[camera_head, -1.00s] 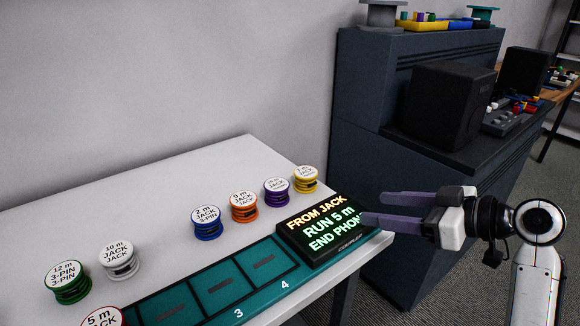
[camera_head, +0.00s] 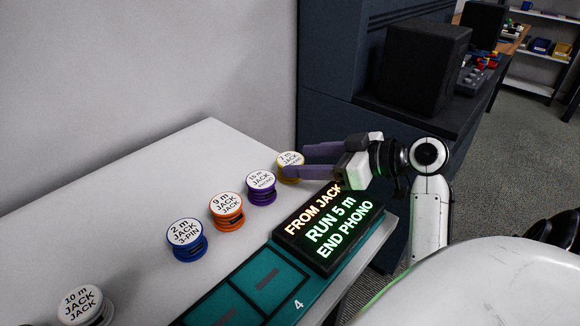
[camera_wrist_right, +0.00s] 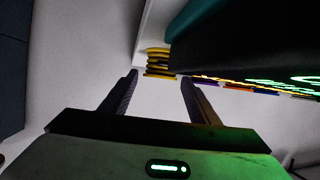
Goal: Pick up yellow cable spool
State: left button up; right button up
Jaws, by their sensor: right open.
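The yellow cable spool (camera_head: 290,166) has a white labelled top and stands at the far right end of the row of spools on the white table. In the right wrist view the yellow spool (camera_wrist_right: 158,62) shows just beyond the fingertips, between their lines. My right gripper (camera_head: 292,160) is open, with its purple-grey fingers pointing left at the spool. In the head view a finger overlaps the spool's right edge. In the right wrist view the open right gripper (camera_wrist_right: 159,78) has nothing between its fingers. My left gripper is not in view.
A purple spool (camera_head: 261,188), an orange spool (camera_head: 227,212), a blue spool (camera_head: 186,241) and a white spool (camera_head: 86,306) stand in line on the table (camera_head: 120,205). A black display box (camera_head: 327,228) stands close below my right gripper. A teal slotted tray (camera_head: 258,284) lies in front.

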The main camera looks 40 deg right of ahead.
aim_at(295, 161)
jog(key=x, duration=0.4)
jog(key=shift+w+f, duration=0.1)
jog(key=shift+f, duration=0.15)
jog(key=c, duration=0.8)
jog(key=shift+c, duration=0.3)
jog(key=shift+r, duration=0.15)
